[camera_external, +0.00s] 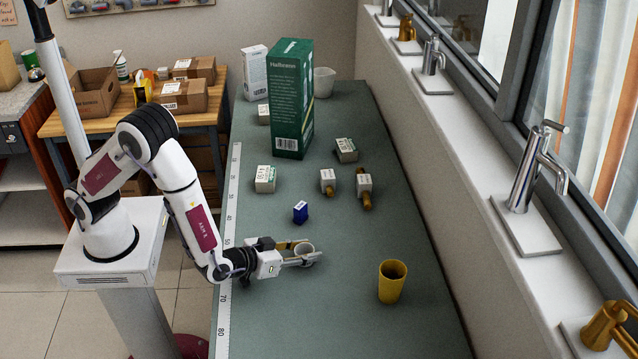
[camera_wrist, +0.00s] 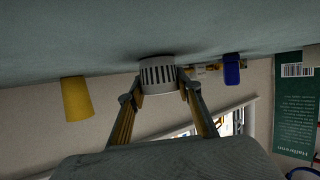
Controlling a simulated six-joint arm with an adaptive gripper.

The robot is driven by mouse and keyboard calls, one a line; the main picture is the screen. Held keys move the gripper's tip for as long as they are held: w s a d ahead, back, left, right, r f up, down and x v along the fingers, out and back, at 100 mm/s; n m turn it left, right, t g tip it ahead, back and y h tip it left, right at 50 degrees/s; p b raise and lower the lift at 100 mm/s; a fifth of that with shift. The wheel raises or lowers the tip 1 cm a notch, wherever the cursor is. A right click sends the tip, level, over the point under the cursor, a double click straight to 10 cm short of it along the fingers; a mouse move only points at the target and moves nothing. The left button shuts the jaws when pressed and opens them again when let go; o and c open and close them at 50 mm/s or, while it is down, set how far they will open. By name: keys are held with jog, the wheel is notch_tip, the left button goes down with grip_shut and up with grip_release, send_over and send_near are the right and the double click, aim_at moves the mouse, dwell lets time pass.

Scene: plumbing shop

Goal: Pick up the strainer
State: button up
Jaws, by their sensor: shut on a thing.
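The strainer (camera_external: 304,247) is a small, light grey, round piece with an open top in the external view. In the wrist view, which looks upside down, the strainer (camera_wrist: 157,72) shows slots in its side. My gripper (camera_external: 301,255) lies low and level over the green table, with a finger on each side of the strainer. In the wrist view my gripper (camera_wrist: 160,88) is shut on it, both fingertips against its sides. The strainer's base is at or very near the table surface; I cannot tell if there is a gap.
A yellow cup (camera_external: 392,282) stands to the right on the table (camera_external: 345,325). Several small labelled boxes and a tall green box (camera_external: 291,100) stand farther back. The table's front is clear.

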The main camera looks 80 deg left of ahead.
jog(key=shift+r, duration=0.15)
notch_tip(320, 180, up, 10)
jog(key=shift+f, duration=0.2)
dwell(0.5)
dwell(0.5)
